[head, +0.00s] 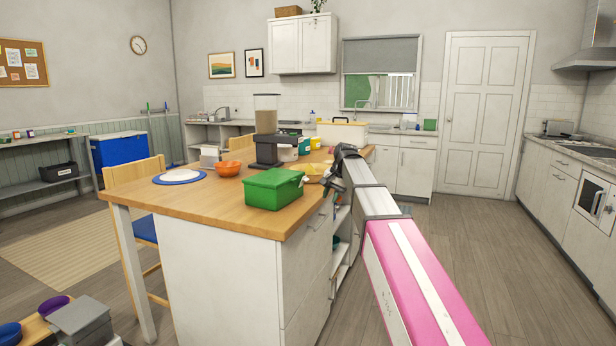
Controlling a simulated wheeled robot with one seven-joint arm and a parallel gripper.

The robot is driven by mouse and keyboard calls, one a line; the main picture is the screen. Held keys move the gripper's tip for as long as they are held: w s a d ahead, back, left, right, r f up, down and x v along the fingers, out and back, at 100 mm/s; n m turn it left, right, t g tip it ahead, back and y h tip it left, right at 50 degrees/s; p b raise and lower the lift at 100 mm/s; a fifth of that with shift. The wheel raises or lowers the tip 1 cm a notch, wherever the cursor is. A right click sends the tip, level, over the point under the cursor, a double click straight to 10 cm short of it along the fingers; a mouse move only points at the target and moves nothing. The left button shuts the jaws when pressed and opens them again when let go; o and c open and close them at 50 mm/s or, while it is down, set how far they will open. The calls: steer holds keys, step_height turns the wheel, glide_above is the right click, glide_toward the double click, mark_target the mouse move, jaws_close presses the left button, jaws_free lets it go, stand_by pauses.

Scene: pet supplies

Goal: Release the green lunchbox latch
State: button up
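The green lunchbox (270,190) sits lidded on the wooden top of the island, near its front right edge. A small detail shows at its right end, but it is too small to tell whether it is the latch or how the latch stands. My arm reaches in from the lower right. My dark gripper (333,180) is at the arm's far end, to the right of the lunchbox, by the island's right edge. It appears apart from the box. Its fingers are too small and partly hidden, so I cannot tell their opening.
On the island top (190,205) are an orange bowl (228,169), a white plate on a blue mat (180,176), and a dark dispenser (268,150) behind the lunchbox. A wooden chair (135,172) stands at left. The floor (490,250) at right is clear.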

steer(key=y, duration=0.1)
glide_toward(306, 179)
steer(key=shift+m, duration=0.4)
steer(key=x, duration=0.8)
